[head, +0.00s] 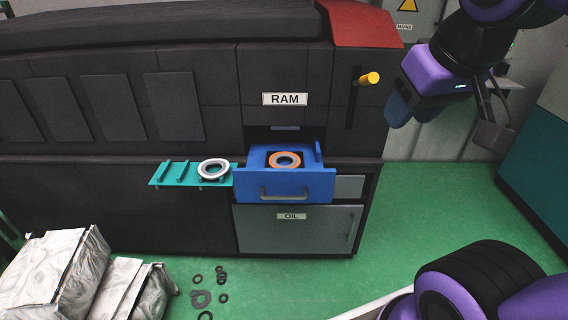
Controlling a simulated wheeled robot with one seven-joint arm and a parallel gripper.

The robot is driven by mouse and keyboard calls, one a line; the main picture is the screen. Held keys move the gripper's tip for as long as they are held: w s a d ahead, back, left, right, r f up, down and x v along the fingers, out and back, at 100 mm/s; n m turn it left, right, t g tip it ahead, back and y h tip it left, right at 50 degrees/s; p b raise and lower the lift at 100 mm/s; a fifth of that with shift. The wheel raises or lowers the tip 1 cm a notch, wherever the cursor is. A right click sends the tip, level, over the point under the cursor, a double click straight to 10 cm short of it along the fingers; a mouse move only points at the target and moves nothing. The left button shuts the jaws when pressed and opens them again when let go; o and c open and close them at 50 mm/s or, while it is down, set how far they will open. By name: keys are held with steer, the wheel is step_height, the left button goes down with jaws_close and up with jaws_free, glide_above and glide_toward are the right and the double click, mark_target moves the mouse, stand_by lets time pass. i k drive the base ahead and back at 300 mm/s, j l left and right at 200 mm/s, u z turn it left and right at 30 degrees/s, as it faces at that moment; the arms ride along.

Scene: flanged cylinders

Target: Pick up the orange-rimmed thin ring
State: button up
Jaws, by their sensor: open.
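The orange-rimmed thin ring (285,154) lies in the open blue drawer (310,187) below the RAM label. Its rim is orange, with a paler inner band and a dark centre. My gripper (447,118) is at the upper right, well apart from the ring and higher than the drawer. It is open, and I see nothing between its fingers.
A white ring (203,171) sits on a teal slatted shelf (166,174) left of the drawer. A yellow-tipped lever (369,79) juts from the dark machine. Several dark rings (201,299) and wrapped silvery blocks (50,270) lie on the green floor.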

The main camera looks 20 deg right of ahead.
mark_target(272, 159)
steer(key=i+j+z, duration=0.3)
steer(key=i+j, duration=0.85)
